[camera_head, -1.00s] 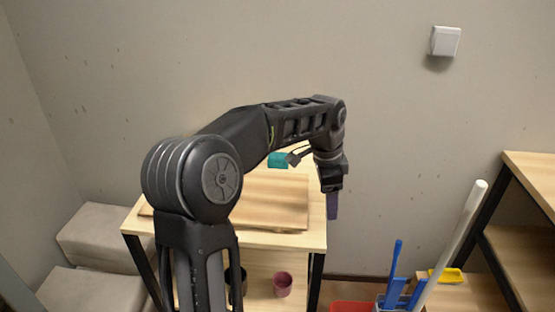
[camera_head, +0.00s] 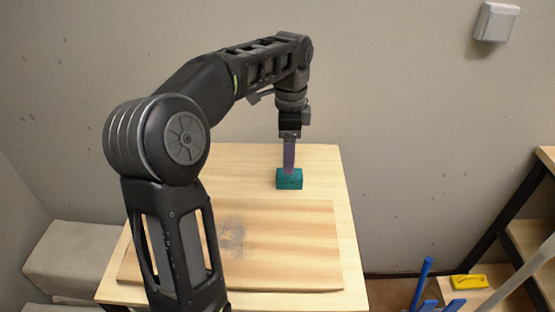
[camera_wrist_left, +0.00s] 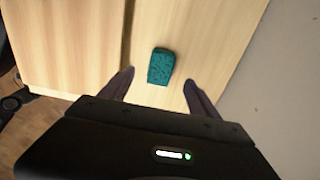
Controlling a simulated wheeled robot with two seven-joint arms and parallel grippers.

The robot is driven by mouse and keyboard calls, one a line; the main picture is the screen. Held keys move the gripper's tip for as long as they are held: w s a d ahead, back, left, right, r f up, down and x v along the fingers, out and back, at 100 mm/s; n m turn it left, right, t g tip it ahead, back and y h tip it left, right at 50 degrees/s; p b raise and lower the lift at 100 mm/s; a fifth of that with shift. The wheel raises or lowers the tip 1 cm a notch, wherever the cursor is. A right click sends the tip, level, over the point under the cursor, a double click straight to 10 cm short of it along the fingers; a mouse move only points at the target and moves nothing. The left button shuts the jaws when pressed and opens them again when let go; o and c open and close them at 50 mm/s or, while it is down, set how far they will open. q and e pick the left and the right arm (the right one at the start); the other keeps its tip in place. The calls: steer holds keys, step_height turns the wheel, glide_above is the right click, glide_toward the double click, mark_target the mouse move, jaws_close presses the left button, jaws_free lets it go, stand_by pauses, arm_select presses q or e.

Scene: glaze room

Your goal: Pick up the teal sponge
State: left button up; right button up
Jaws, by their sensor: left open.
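The teal sponge (camera_head: 289,180) is a small block on the wooden table (camera_head: 190,160), near its back right, behind a wooden board. My left gripper (camera_head: 289,168) points down over the sponge in the head view, and its finger covers part of it. In the left wrist view the sponge (camera_wrist_left: 161,66) lies ahead of and between the two spread fingers of my left gripper (camera_wrist_left: 158,85), with a gap on each side. The gripper is open and empty. My right gripper is in neither view.
A wooden board (camera_head: 290,240) with a grey smudge lies on the front of the table. The wall is close behind. A yellow object (camera_head: 469,282) and blue handles (camera_head: 421,280) are at lower right, beside a shelf (camera_head: 530,240). A grey block (camera_head: 75,262) stands at left.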

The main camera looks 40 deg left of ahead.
mark_target(289, 179)
arm_select(q)
steer(key=shift+w+a+r, duration=0.1)
steer(key=shift+a, duration=0.1)
steer(key=shift+d, duration=0.1)
steer(key=shift+f+b, duration=0.8)
steer(key=shift+f, duration=0.5)
steer(key=f, duration=0.5)
steer(key=shift+w+d+f, duration=0.1)
steer(key=shift+d, duration=0.15)
steer(key=shift+c, duration=0.3)
